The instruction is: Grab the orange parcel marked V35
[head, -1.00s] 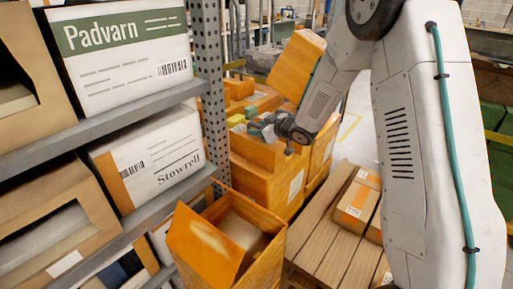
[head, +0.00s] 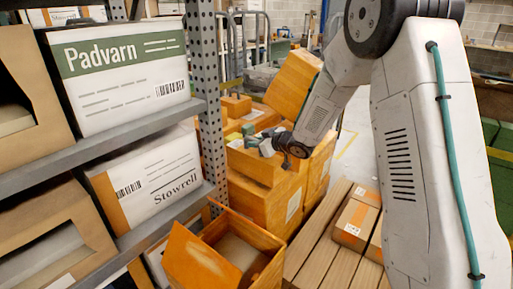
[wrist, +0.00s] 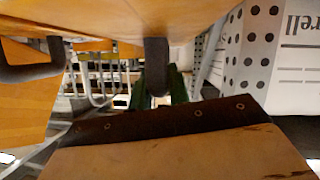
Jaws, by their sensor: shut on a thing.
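My gripper (head: 270,145) is at the end of the arm, over the stacked orange boxes behind the rack post. In the wrist view its dark fingers (wrist: 92,62) stand at an orange-tan surface (wrist: 95,12) across the top, and it is shut on this orange parcel. The arm hides much of the grip in the head view. I cannot read V35 on any parcel from here.
The rack (head: 210,110) on the left holds the Padvarn box (head: 115,95) and the Stowrell box (head: 140,205). An open orange carton (head: 195,258) stands in front. A slatted pallet (head: 315,250) carries smaller parcels (head: 355,222). A large tilted orange box (head: 293,80) stands behind the gripper.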

